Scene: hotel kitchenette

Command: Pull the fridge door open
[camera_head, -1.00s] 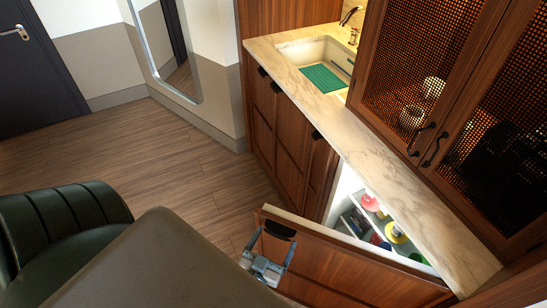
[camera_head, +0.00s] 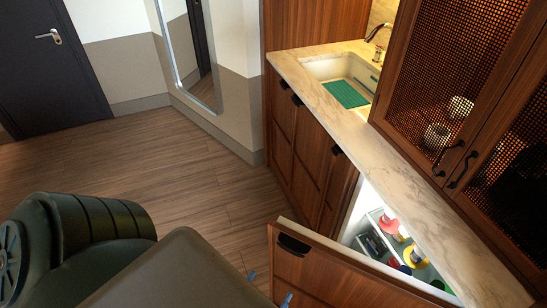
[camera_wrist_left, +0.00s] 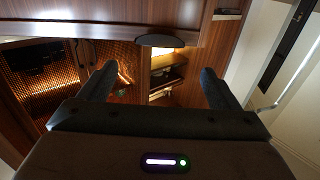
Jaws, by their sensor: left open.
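The fridge door (camera_head: 345,276) is a brown wood panel, swung out from the counter front and standing open. Its black handle (camera_head: 294,244) is near the top free edge and also shows in the left wrist view (camera_wrist_left: 162,40). Behind the door, the lit white fridge inside (camera_head: 372,215) shows shelves. My left gripper (camera_head: 269,288) is low in the head view, with only its blue fingertips showing. In the left wrist view the gripper's two fingers (camera_wrist_left: 158,87) are wide apart and empty, and the handle lies beyond them, not between them. My right gripper is not in view.
Several colourful items (camera_head: 405,250) are on the fridge shelves. A marble counter (camera_head: 385,138) with a sink (camera_head: 340,70) runs above. Mesh-front cabinet doors (camera_head: 440,100) stand on the right. The wooden floor (camera_head: 170,170) left of the fridge door is clear.

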